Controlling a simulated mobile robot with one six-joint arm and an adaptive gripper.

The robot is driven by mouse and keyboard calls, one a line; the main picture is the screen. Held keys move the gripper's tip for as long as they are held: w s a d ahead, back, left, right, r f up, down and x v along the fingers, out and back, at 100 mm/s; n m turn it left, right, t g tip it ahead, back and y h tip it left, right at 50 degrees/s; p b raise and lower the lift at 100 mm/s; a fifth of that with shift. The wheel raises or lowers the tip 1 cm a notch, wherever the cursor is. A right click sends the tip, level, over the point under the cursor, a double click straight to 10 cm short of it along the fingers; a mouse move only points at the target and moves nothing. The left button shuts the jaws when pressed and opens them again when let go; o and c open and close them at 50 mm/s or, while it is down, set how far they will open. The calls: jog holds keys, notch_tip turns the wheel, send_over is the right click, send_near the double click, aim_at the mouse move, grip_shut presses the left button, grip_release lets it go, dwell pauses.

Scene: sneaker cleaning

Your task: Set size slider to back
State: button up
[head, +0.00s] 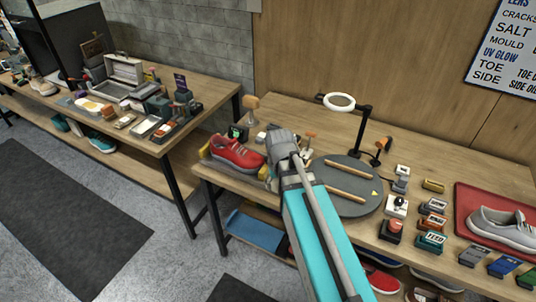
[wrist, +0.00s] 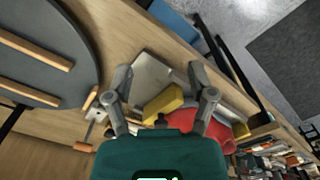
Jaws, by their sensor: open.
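A red sneaker (head: 236,153) sits near the left end of the workbench, with a yellow block at its left end (head: 205,152) and another yellow piece at its right end (head: 263,172). In the wrist view a yellow block (wrist: 163,104) lies between my fingers over a light grey plate (wrist: 153,72), beside the red sneaker (wrist: 205,134). This block may be the size slider; I cannot tell for sure. My gripper (wrist: 161,84) is open, its fingers either side of the block; contact is unclear. In the head view my gripper (head: 275,172) is beside the sneaker, partly hidden by my arm.
A round grey turntable (head: 352,203) with two wooden bars stands right of my arm. A ring lamp (head: 339,102) rises behind it. Small labelled blocks and a red tray (head: 465,205) with a grey shoe are at the right. A second bench (head: 205,88) stands at the left.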

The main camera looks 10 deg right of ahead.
jog(key=w+r+p, duration=0.4)
jog(key=w+r, duration=0.1)
jog(key=w, duration=0.4)
jog(key=w+r+p, duration=0.4)
jog(key=w, duration=0.5)
jog(key=shift+d+r+n+p, duration=0.25)
jog(key=shift+r+n+p, duration=0.05)
jog(key=shift+r+n, duration=0.1)
jog(key=shift+s+f, duration=0.1)
jog(key=shift+f, duration=0.1)
notch_tip(320, 180, down, 14)
jog(key=b, duration=1.4)
jog(key=shift+r, duration=0.25)
grip_shut()
